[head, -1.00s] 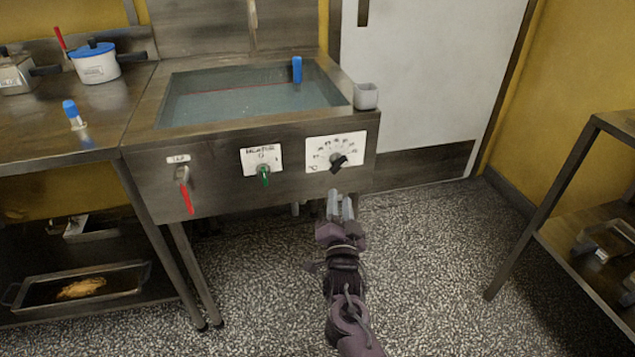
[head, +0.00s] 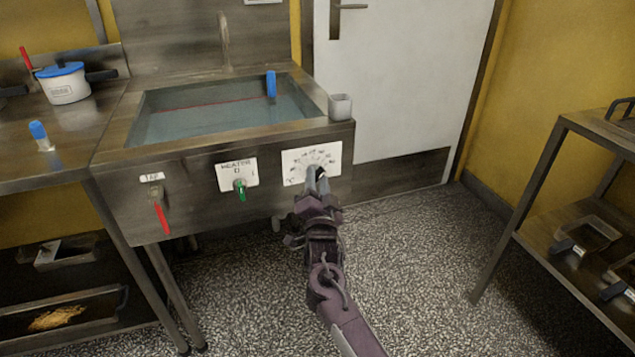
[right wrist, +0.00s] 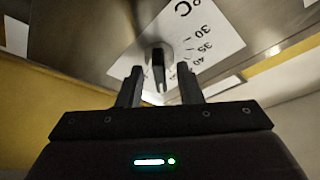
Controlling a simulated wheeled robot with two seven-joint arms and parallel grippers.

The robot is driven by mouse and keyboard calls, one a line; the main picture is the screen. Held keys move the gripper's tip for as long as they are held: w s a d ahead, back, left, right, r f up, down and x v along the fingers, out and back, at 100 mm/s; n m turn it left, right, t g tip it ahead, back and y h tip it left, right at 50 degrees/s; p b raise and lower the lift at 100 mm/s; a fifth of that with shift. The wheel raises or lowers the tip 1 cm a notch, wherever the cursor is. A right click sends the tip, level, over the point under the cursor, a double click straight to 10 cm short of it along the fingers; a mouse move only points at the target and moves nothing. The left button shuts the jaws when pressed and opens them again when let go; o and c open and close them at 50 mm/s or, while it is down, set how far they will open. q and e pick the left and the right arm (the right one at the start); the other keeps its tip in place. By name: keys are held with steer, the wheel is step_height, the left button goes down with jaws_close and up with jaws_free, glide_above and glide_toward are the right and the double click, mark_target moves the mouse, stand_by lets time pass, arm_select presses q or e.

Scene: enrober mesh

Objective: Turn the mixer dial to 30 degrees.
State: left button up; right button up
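The mixer dial is a dark knob on a white scale plate (head: 297,160) at the right end of the sink's front panel. In the head view my right gripper (head: 318,180) is in front of the dial and hides most of it. In the right wrist view the dial knob (right wrist: 158,70) sits between and beyond the two fingertips of my right gripper (right wrist: 158,85), which are apart with a gap on both sides of the knob. The numbers 30, 35 and 40 show on the plate. The angle the dial points to is hard to tell. My left gripper is not in view.
A red-handled tap lever (head: 160,212) and a green heater knob (head: 240,188) are on the same panel, left of the dial. The water-filled sink (head: 215,115) is above, with a grey cup (head: 340,106) at its right corner. A metal rack (head: 550,190) stands right; the floor between is clear.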

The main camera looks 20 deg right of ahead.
steer(key=shift+r, duration=0.1)
jaws_close()
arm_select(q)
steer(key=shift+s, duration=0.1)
